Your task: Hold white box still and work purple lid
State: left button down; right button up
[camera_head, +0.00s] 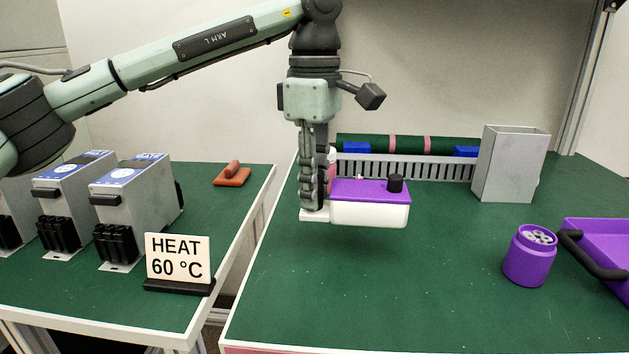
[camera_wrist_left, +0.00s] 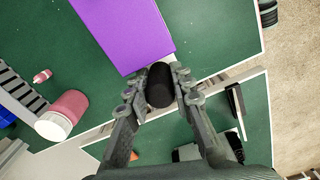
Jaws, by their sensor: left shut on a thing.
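The white box (camera_head: 369,214) is in the middle of the head view, on or just above the green table; I cannot tell if it touches. Its purple lid (camera_head: 362,190) lies flat on top, with a black knob (camera_head: 395,184) at the right end. My left gripper (camera_head: 315,203) points down at the box's left end. In the left wrist view my left gripper (camera_wrist_left: 160,88) is shut on a black grip (camera_wrist_left: 159,86) beside the end of the purple lid (camera_wrist_left: 122,32). The fingers hide the box's left end in the head view. My right gripper is not in view.
A pink jar (camera_wrist_left: 61,114) stands behind the box's left end. A slotted grey rail (camera_head: 430,168) runs behind. A grey bin (camera_head: 508,165), purple canister (camera_head: 527,262) and purple tray (camera_head: 606,240) are to the right. The HEAT sign (camera_head: 178,258) stands on the left table.

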pick_arm(q)
jog(key=shift+f+b, duration=2.1)
jog(key=shift+f, duration=1.5)
jog(key=shift+r, duration=0.1)
